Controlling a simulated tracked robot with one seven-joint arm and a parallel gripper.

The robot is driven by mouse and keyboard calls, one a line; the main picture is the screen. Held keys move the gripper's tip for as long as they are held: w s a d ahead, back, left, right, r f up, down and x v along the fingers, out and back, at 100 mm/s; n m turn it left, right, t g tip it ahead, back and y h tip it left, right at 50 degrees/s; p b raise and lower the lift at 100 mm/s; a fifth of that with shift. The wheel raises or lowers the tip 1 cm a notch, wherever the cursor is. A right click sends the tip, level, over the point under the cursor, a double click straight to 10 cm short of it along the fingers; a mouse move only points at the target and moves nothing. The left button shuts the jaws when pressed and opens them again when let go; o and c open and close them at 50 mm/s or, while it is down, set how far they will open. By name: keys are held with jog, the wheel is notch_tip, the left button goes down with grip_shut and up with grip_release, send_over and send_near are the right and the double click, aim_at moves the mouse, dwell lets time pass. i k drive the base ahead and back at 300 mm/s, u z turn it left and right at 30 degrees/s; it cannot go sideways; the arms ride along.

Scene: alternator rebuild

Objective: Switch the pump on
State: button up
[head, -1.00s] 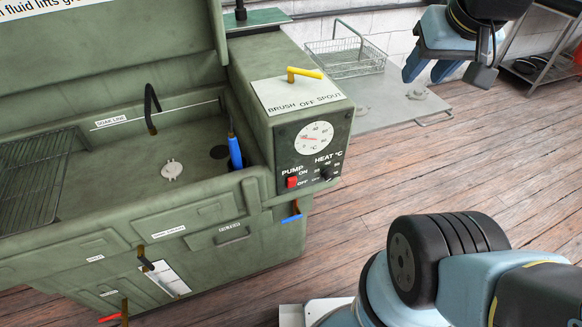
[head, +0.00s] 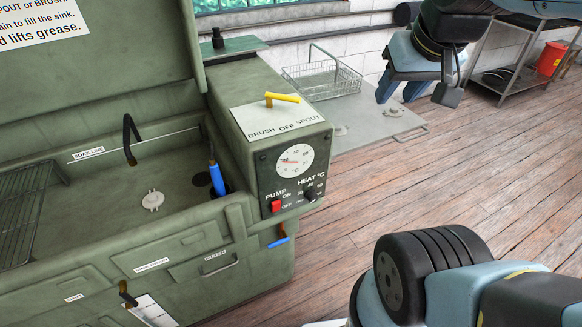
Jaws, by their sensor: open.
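A round dial (head: 294,160) and a black heat knob (head: 310,194) are on the same panel. My gripper (head: 400,90) is open and empty at the upper right. It is well apart from the switch, to its right and above it in the picture.
A yellow lever (head: 282,98) sits on top of the control box. A blue brush (head: 216,178) stands in the sink (head: 120,205). A blue-handled valve (head: 278,241) sticks out below the panel. A wire basket (head: 322,78) rests behind the box.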

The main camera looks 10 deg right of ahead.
aim_at(275, 206)
jog(key=u, duration=0.45)
jog(key=k, duration=1.35)
jog(key=z, duration=0.35)
